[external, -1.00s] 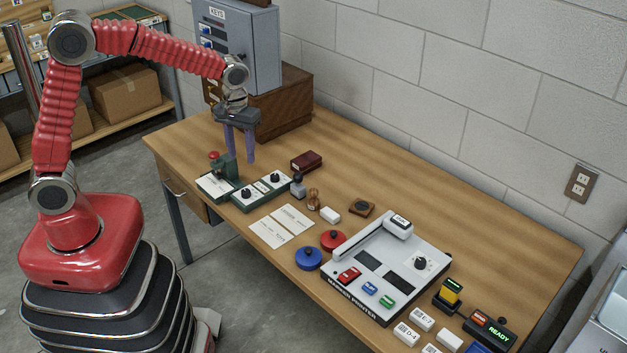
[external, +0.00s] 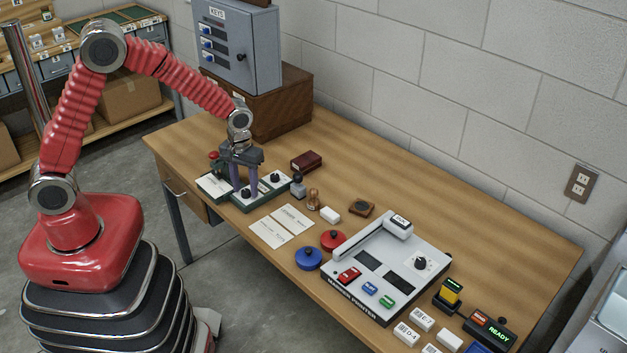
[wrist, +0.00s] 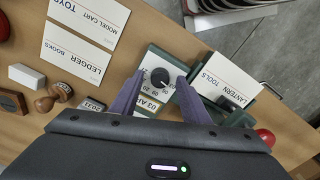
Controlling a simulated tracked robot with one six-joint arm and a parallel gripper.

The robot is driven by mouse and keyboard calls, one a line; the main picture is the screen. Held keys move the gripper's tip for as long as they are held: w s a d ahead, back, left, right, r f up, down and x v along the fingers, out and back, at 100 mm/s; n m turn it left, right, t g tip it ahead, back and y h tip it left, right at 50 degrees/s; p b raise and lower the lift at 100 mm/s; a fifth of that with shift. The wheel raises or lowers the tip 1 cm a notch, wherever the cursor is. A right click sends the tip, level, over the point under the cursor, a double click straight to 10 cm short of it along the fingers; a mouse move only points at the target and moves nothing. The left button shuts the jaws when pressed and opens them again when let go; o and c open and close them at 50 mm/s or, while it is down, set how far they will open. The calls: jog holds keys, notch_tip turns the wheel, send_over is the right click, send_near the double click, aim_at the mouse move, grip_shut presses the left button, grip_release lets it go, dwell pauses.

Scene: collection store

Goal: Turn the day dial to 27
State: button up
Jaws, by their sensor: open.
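A green-edged box with a pale top (external: 262,193) carries two black dials on the desk. The nearer dial (external: 246,192) is below my gripper (external: 246,188), whose fingers point down on either side of it. The farther dial (external: 275,177) stands clear to the right. In the wrist view a black dial (wrist: 160,76) with a white mark shows between the open fingertips of my gripper (wrist: 160,82). Small print by it includes "03 A"; the rest is partly hidden by the gripper. I cannot tell whether the fingers touch the dial, nor read its setting surely.
A green stamp device with a "LANTERN TOOLS" card (wrist: 228,77) stands close beside the box. Handled stamps (external: 298,186) are on the other side. Two paper cards (external: 282,226) lie in front. The grey key cabinet (external: 240,45) stands behind.

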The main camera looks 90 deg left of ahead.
jog(key=shift+f, duration=0.25)
jog(key=shift+c, duration=0.7)
jog(key=c, duration=0.9)
